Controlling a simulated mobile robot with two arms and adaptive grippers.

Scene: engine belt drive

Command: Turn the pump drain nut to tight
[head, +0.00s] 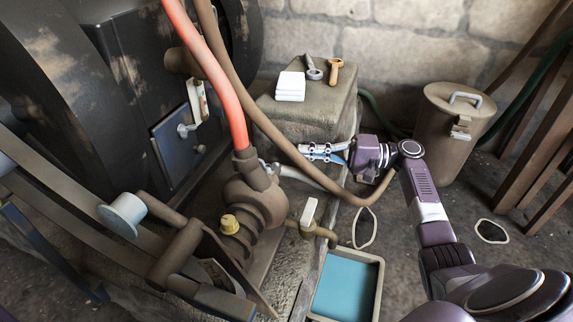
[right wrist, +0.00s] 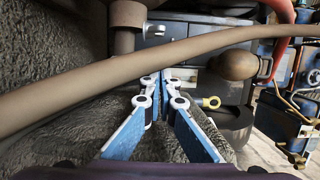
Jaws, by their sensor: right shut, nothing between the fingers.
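The brown pump (head: 255,200) stands at the engine's foot, with a red hose and a brown hose above it. A yellow nut-like cap (head: 229,224) sits low on its front side. A drain pipe with a pale lever (head: 308,212) sticks out to its right. I cannot tell for sure which part is the drain nut. My right gripper (head: 303,149) is shut and empty, behind and right of the pump, apart from it. In the right wrist view its fingertips (right wrist: 165,76) meet below the brown hose. A yellow ring-ended part (right wrist: 211,103) shows right of them. My left gripper is not in view.
The brown hose (head: 275,130) runs close by my right gripper and crosses the wrist view. A stone block (head: 330,100) holds white cloths (head: 290,86) and two tools. A blue-filled tray (head: 378,300) lies below the drain pipe. A lidded bin (head: 440,130) stands at right.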

